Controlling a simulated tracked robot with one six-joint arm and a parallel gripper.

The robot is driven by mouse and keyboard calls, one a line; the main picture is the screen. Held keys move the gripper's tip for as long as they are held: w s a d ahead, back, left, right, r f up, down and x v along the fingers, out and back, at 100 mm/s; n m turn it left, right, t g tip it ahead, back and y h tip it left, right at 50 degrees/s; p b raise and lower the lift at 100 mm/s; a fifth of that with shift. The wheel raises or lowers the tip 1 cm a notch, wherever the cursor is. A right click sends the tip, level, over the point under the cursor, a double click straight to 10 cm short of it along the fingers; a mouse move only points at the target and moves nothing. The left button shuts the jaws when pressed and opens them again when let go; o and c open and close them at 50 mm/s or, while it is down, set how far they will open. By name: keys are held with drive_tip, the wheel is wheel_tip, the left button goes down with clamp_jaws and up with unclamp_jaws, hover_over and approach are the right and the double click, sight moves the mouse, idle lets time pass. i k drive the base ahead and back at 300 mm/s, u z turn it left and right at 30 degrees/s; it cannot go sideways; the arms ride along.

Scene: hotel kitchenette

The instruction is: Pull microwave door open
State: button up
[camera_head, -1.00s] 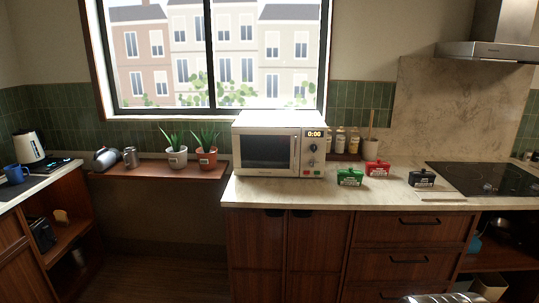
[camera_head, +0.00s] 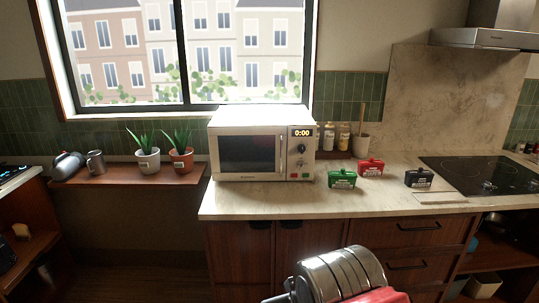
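The cream microwave (camera_head: 261,144) stands on the pale countertop below the window. Its door (camera_head: 248,154) is closed, with a dark window and a vertical handle (camera_head: 283,154) on the door's right side. A display reading 0:00 and a knob sit to the right of the handle. A part of my arm, ribbed metal with red, shows at the bottom of the picture, in front of the cabinets and apart from the microwave. My gripper's fingers cannot be made out.
A green box (camera_head: 342,179), a red box (camera_head: 370,168) and a black box (camera_head: 419,178) stand on the counter (camera_head: 300,200) right of the microwave. Potted plants (camera_head: 181,161) stand on the wooden shelf to the left. A cooktop (camera_head: 475,174) lies at the right.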

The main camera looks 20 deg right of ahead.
sight(214, 131)
drive_tip(key=z, duration=0.15)
drive_tip(key=i, duration=0.9)
drive_tip(key=z, duration=0.4)
